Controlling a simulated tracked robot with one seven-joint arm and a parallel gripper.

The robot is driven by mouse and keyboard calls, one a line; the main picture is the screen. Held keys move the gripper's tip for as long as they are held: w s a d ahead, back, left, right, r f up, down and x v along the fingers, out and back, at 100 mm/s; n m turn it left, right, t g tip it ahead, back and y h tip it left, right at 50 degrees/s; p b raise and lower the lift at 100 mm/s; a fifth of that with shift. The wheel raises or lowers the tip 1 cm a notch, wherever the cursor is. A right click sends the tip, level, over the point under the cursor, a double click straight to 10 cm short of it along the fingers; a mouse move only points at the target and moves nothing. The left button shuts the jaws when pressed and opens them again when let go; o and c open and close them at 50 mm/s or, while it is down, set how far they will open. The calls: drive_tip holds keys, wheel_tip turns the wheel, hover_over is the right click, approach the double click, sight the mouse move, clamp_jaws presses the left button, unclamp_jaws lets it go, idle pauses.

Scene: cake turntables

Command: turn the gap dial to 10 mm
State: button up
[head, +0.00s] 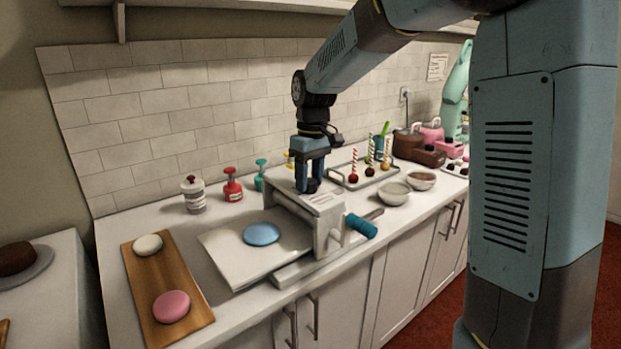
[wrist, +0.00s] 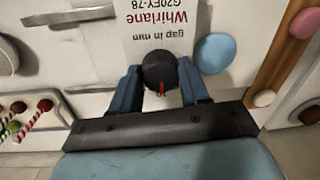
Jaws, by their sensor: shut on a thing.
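The gap dial (wrist: 160,70) is a round black knob with a red pointer mark, seen in the wrist view. The mark points down in that picture, toward my palm. My gripper (head: 309,187) has its blue fingers on either side of the knob, shut on it, on top of the white sheeter (head: 327,239). In the head view the fingers hide the dial. A white label (wrist: 160,25) beside the knob reads upside down "Whirlane G20EY-78, gap in mm".
A blue disc (head: 262,234) lies on the sheeter's front plate. The teal crank handle (head: 361,226) sticks out on the right. A wooden board (head: 160,290) with white and pink discs is at left. Bowls (head: 394,194) and a tray (head: 378,181) of cake pops stand right.

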sight(313, 179)
drive_tip(key=shift+w+d+r+n, duration=0.1)
drive_tip(key=shift+n, duration=0.2)
idle(0.4)
drive_tip(key=o, duration=1)
drive_tip(key=shift+o, duration=0.2)
wheel_tip(313, 179, up, 14)
drive_tip(key=shift+w+d+f, duration=0.2)
drive_tip(key=shift+w+d, duration=0.1)
drive_tip(key=shift+w, duration=0.05)
drive_tip(key=shift+d, duration=0.1)
drive_tip(key=s+d+m+t, duration=0.3)
drive_tip(key=s+d+m, duration=0.1)
drive_tip(key=s+d, duration=0.8)
drive_tip(key=s+d+f+m+t, duration=0.1)
drive_tip(key=s+d+f+m, duration=0.1)
drive_tip(key=s, duration=0.5)
drive_tip(key=s+d+f+m+t, duration=0.2)
drive_tip(key=s+d+f+m, duration=0.1)
drive_tip(key=s, duration=0.4)
drive_tip(key=shift+s+d+f+h, duration=0.3)
drive_tip(key=shift+d+f, duration=0.15)
drive_tip(key=shift+f, duration=0.4)
